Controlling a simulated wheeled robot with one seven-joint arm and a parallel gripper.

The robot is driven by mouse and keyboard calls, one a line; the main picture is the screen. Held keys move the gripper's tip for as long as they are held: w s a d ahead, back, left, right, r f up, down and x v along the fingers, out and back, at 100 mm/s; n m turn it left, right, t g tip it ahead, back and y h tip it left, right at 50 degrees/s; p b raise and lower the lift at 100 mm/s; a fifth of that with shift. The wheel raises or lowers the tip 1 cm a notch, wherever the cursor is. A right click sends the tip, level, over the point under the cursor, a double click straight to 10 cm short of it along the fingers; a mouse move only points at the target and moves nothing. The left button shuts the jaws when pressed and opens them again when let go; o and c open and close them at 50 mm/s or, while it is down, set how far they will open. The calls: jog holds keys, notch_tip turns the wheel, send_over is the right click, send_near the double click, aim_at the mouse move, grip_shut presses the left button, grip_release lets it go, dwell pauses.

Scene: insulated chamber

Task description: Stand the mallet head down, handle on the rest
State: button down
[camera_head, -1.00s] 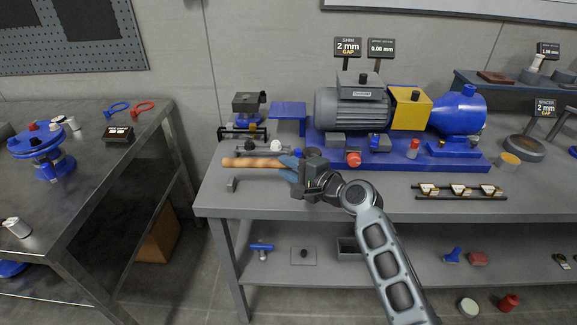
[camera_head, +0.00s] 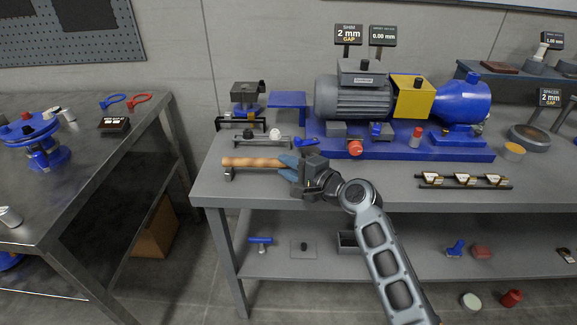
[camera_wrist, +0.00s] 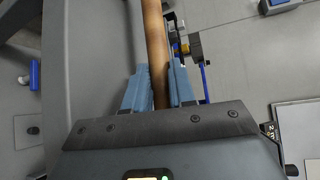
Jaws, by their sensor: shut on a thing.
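My gripper (camera_head: 287,164) is shut on the wooden handle (camera_head: 250,162) of the mallet, over the left part of the grey bench. The handle lies level and points left. In the wrist view the handle (camera_wrist: 155,45) runs between my blue fingers (camera_wrist: 160,88). I cannot make out the mallet head; it may be hidden by my gripper.
A rack (camera_head: 262,140) with a white and a dark knob stands just behind the handle. The blue pump base (camera_head: 400,150) with its grey motor (camera_head: 350,98) is behind right. A strip with several tags (camera_head: 464,181) lies right. The bench front is clear.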

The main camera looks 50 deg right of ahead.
jog(key=shift+f+b, duration=0.4)
jog(key=shift+f, duration=0.1)
jog(key=c, duration=0.9)
grip_release()
jog(key=shift+o, duration=0.2)
jog(key=s, duration=0.2)
jog(key=s+r, duration=0.1)
jog(key=s, duration=0.2)
jog(key=s+b, duration=0.1)
jog(key=s, duration=0.1)
jog(key=shift+s+a+r, duration=0.2)
jog(key=shift+s+a, duration=0.1)
jog(key=shift+a, duration=0.1)
jog(key=shift+s, duration=0.15)
